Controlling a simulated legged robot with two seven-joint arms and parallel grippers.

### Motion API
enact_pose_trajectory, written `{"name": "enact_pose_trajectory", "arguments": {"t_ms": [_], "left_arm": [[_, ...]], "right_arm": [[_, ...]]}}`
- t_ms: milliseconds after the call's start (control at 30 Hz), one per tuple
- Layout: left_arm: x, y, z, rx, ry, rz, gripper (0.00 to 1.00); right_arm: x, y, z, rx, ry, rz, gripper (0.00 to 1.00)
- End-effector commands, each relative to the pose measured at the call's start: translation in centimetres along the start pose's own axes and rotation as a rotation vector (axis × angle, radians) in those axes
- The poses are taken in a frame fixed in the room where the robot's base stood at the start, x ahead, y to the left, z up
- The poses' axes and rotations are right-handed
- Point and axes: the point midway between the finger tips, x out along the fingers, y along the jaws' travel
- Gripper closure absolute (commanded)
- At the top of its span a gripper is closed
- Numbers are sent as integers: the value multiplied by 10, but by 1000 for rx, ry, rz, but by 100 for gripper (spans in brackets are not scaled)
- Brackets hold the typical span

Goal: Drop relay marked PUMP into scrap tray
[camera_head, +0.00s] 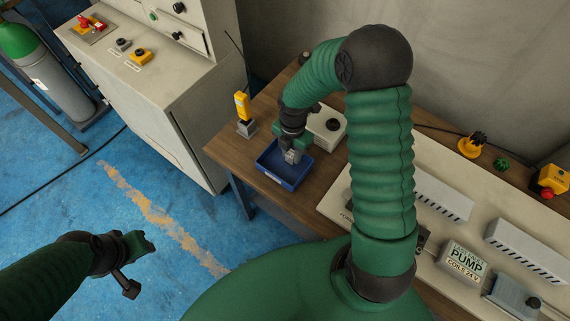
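The blue scrap tray (297,180) sits near the table's left end. My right gripper (292,157) points down at the tray, its tip over or inside the tray. A small grey shape shows at its tip; I cannot tell whether it is the fingers or a held relay. A block marked PUMP, with "COILS 24V" below it (464,262), is on the pale panel at the lower right, away from both grippers. My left gripper (133,264) hangs over the blue floor at the lower left, apart from the table. I cannot make out its opening.
A yellow handheld device (242,106) stands left of the tray. A pale box with a dark knob (327,127) is just right of it. The pale panel (435,180) carries vented grey blocks. A large cabinet (150,90) stands left of the wooden table (235,145).

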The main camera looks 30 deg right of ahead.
Motion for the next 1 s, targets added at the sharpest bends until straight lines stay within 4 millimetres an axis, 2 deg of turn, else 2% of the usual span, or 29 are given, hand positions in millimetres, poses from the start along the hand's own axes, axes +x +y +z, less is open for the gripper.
{"name": "enact_pose_trajectory", "arguments": {"t_ms": [33,167,433,567,667,1000], "left_arm": [[0,0,0,0,0,0,64],[0,0,0,-1,0,0,64],[0,0,0,-1,0,0,64],[-2,0,0,0,0,0,64],[-4,0,-1,0,0,0,64],[-12,0,-3,-1,0,0,64]], "right_arm": [[0,0,-1,-1,0,0,64],[0,0,0,0,1,0,47],[1,-1,2,1,3,1,47],[-10,0,2,1,1,3,47],[-31,0,2,0,-2,4,47],[-129,2,0,1,-4,3,47]]}}
